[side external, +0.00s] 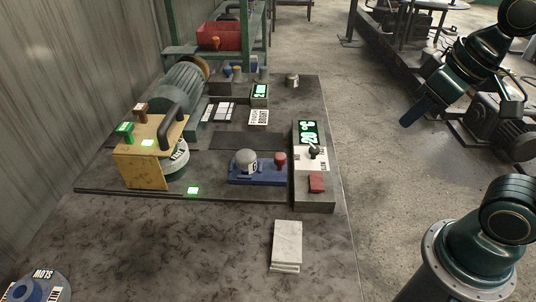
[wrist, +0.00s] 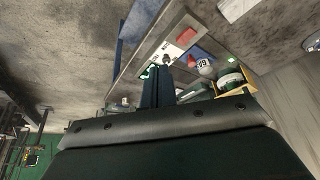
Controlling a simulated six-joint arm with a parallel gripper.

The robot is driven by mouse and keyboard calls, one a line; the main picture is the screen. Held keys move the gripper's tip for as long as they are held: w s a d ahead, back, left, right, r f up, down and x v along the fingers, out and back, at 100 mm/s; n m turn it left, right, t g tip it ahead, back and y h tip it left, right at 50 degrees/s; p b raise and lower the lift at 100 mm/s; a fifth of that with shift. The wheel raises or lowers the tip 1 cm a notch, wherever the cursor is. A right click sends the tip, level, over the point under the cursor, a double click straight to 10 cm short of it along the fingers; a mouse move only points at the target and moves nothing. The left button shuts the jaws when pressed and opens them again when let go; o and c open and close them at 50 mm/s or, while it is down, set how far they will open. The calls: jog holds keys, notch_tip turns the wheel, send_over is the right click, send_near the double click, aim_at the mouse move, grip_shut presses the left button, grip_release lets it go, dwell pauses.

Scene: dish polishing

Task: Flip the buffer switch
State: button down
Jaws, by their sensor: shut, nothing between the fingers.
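A grey control box (side external: 314,197) has a green lit display (side external: 308,132), a white panel with a small dark toggle switch (side external: 314,151), and a red block button (side external: 316,183). I cannot tell for certain whether this toggle is the buffer switch; its lettering is too small to read. The toggle also shows in the wrist view (wrist: 167,58), just past my fingertips. A green motor with a tan wheel (side external: 185,84) stands at the back left. My gripper (side external: 408,119) is shut and empty, in the air to the right of the box, apart from it.
A yellow block (side external: 140,165) with a black handle stands at left. A blue base (side external: 255,178) with a grey ball and red knob sits left of the box. White pads (side external: 286,242) lie in front. A red bin (side external: 218,37) is behind. The space between gripper and box looks clear.

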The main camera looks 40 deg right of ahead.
jog(key=shift+s+d+r+t, duration=0.1)
jog(key=shift+s+d+t, duration=0.1)
jog(key=shift+s, duration=0.35)
jog(key=shift+s+d+r+t, duration=0.1)
jog(key=shift+s+d+t, duration=0.1)
jog(key=shift+s, duration=0.3)
jog(key=shift+w, duration=0.1)
jog(key=m+g, duration=0.6)
jog(key=m, duration=0.3)
send_over(317, 182)
jog(key=w+d, duration=0.2)
jog(key=shift+w+f, duration=0.15)
jog(key=shift+f, duration=1.7)
notch_tip(317, 182, down, 14)
